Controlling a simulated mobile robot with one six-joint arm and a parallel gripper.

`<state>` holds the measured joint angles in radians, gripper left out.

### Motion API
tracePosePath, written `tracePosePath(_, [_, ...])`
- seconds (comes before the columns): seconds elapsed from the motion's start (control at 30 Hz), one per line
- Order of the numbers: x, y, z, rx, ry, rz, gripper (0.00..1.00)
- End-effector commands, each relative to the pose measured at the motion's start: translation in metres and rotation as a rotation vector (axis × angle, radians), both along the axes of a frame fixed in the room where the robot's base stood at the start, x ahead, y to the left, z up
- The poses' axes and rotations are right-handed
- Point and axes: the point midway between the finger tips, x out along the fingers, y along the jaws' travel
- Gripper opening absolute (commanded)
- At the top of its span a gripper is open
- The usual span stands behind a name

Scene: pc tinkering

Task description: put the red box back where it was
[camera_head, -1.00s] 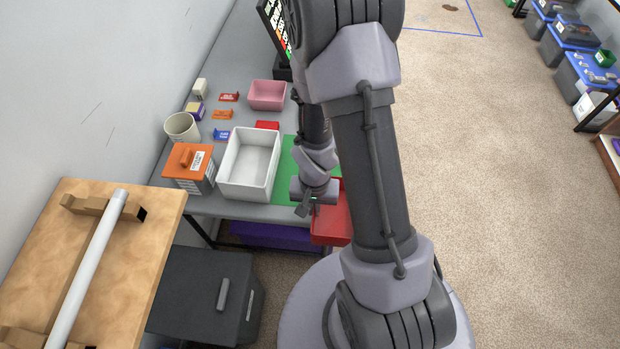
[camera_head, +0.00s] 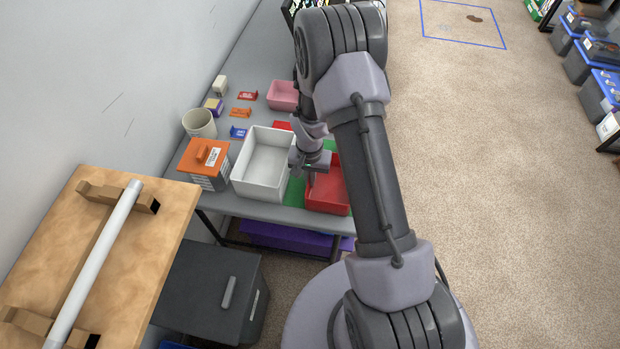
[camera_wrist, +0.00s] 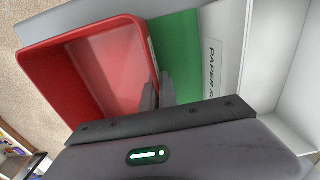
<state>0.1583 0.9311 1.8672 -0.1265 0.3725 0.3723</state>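The red box (camera_head: 328,193) is an open, empty bin at the front right of the grey table, over the green mat (camera_head: 296,188). My gripper (camera_head: 312,167) is at its left wall. In the wrist view the red box (camera_wrist: 95,75) shows its inside, and the fingers of my gripper (camera_wrist: 158,95) straddle its right wall, one inside and one outside. They look closed on that wall. The green mat (camera_wrist: 180,55) shows between the red box and a white bin. I cannot tell whether the box's bottom touches the mat.
The white bin (camera_head: 245,185) stands close left of the mat; it also shows in the wrist view (camera_wrist: 237,50). An orange-lidded box (camera_head: 204,160), a cup (camera_head: 199,123) and a pink bin (camera_head: 283,95) stand on the table (camera_head: 222,199). A dark cabinet (camera_head: 205,290) is in front.

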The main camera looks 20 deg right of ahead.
Motion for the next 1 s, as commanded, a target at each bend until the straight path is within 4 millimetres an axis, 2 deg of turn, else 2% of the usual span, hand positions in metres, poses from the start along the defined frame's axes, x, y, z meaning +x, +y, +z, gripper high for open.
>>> tracePosePath(0.03, [0.000,0.000,-0.002,0.000,0.000,0.000,0.04])
tracePosePath(0.13, [0.000,0.000,-0.001,0.000,0.000,0.000,0.24])
tracePosePath(0.47, [0.000,0.000,0.003,0.000,0.000,0.000,0.24])
tracePosePath(0.57, [0.000,0.000,0.021,-0.001,-0.001,-0.001,0.24])
tracePosePath(0.8, [-0.001,0.001,0.091,0.000,-0.002,-0.001,0.24])
tracePosePath(1.0, [-0.002,0.002,0.121,0.000,-0.002,0.000,0.24])
